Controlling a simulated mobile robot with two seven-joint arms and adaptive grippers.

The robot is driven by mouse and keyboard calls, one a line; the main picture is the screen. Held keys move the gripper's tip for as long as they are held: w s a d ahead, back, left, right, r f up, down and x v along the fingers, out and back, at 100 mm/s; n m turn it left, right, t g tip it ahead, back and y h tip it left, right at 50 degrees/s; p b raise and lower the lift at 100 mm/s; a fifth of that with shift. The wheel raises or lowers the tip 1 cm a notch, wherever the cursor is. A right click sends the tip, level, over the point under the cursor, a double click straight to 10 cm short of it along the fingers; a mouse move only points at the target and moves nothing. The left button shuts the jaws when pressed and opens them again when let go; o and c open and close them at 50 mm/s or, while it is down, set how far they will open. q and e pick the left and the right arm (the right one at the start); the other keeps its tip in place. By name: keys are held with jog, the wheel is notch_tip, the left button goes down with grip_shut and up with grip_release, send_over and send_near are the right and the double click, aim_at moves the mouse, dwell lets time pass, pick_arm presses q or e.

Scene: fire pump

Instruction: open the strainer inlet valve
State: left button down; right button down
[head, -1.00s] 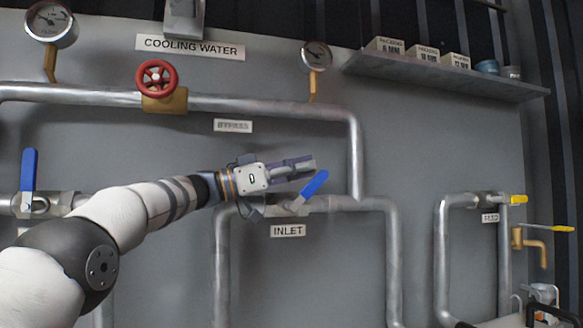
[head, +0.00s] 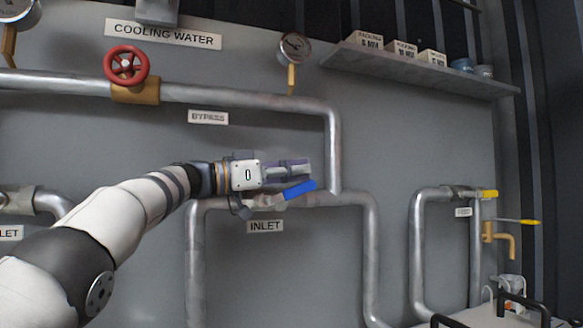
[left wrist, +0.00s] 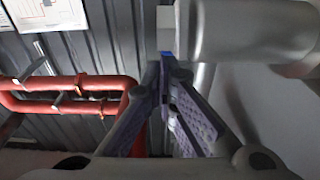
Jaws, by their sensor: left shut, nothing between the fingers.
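The strainer inlet valve sits on the grey pipe above the INLET label (head: 265,226) in the head view. Its blue lever (head: 300,190) slants slightly up to the right, close to the line of the pipe. My left gripper (head: 306,168) is shut with nothing in it, just above the lever. Its fingers lie against or very near the lever's upper side; contact cannot be told. In the left wrist view the shut fingers (left wrist: 167,68) meet by a small blue patch (left wrist: 167,55), likely the lever. My gripper partly hides the valve body. My right gripper is not in view.
The bypass pipe with a red handwheel (head: 126,66) runs above. A gauge (head: 295,49) and a shelf (head: 420,72) with boxes are higher up. Yellow-handled valves (head: 489,194) stand at the right. Red pipes (left wrist: 70,83) show in the left wrist view.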

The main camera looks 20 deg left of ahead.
pick_arm(q)
jog(key=shift+w+d+f, duration=0.3)
jog(key=shift+d+f, duration=0.05)
jog(key=shift+f, duration=0.2)
jog(key=shift+w+d+f, duration=0.1)
jog(key=shift+f, duration=0.05)
dwell(0.5)
jog(key=v, duration=1.2)
